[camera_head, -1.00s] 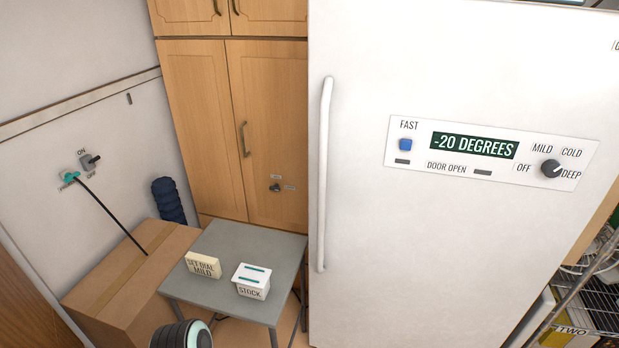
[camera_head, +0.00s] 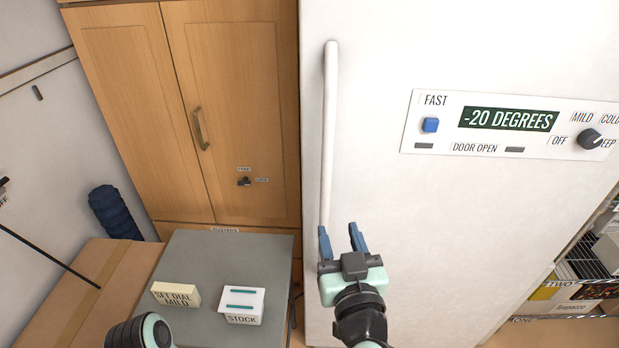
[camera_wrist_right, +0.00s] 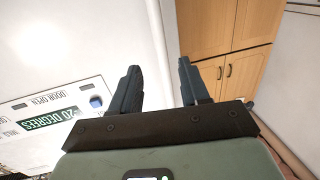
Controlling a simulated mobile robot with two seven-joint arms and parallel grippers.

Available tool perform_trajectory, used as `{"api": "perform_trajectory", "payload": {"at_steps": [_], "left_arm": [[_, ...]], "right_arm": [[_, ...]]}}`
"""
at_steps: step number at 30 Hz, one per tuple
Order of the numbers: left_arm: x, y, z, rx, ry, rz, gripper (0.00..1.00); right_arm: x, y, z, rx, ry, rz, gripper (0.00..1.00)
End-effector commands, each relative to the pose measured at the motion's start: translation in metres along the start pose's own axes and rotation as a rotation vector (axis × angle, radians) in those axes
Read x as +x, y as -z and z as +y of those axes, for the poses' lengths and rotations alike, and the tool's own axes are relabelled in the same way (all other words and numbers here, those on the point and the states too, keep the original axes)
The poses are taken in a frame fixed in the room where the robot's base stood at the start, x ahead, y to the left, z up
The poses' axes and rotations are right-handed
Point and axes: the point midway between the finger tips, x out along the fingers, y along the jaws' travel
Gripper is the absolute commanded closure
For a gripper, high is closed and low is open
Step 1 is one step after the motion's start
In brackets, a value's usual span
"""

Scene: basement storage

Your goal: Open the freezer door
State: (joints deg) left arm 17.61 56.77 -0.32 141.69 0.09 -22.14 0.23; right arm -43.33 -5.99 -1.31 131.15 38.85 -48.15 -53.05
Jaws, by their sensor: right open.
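The white freezer door (camera_head: 440,210) looks shut in the head view. Its long white vertical handle (camera_head: 329,130) runs down the door's left side. A panel (camera_head: 510,126) reads "-20 DEGREES". My right gripper (camera_head: 341,240) is open and empty at the handle's lower end, its left finger overlapping the handle in the picture. In the right wrist view, a pale vertical strip, possibly the handle or door edge, appears between the open fingers (camera_wrist_right: 158,85); contact cannot be told. My left gripper is not in view; only part of my left arm shows at the bottom left.
A grey table (camera_head: 222,258) left of the freezer holds a "SET DIAL MILD" block (camera_head: 176,294) and a white "STOCK" box (camera_head: 242,305). A cardboard box (camera_head: 95,290) and wooden cabinet (camera_head: 245,110) stand further left. A wire shelf (camera_head: 585,262) is at right.

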Motion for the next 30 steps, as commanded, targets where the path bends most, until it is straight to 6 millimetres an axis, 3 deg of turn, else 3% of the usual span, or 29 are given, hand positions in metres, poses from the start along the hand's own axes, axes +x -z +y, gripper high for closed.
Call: {"api": "perform_trajectory", "payload": {"at_steps": [7,21,30], "left_arm": [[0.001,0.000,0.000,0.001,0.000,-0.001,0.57],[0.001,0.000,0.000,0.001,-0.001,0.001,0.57],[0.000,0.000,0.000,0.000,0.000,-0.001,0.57]], "right_arm": [[0.015,0.006,0.000,0.002,-0.003,0.013,0.55],[0.108,0.006,0.000,0.001,-0.003,0.011,0.55],[0.131,0.007,0.001,0.002,-0.002,0.011,0.55]]}}
